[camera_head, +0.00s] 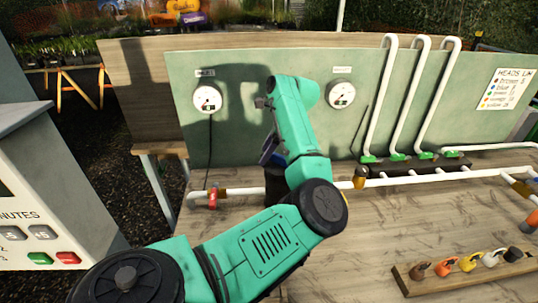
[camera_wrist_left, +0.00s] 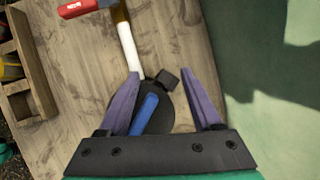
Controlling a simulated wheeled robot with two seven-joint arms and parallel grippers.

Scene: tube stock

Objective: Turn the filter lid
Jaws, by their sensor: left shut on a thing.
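The filter is a black upright cylinder (camera_head: 276,188) in the white pipe line on the bench, partly hidden behind my left arm in the head view. In the left wrist view its round black lid (camera_wrist_left: 163,122) shows with a blue bar (camera_wrist_left: 146,112) across it. In the head view one purple finger (camera_head: 269,152) shows just above the filter; the rest is hidden by the arm. My right gripper is not in view.
A red-handled valve (camera_head: 212,197) sits on the pipe left of the filter. Two gauges (camera_head: 341,94) hang on the green back panel. A wooden rack (camera_head: 410,284) with coloured fittings lies front right. Green-based pipes (camera_head: 398,156) rise behind. A panel with buttons (camera_head: 68,257) stands left.

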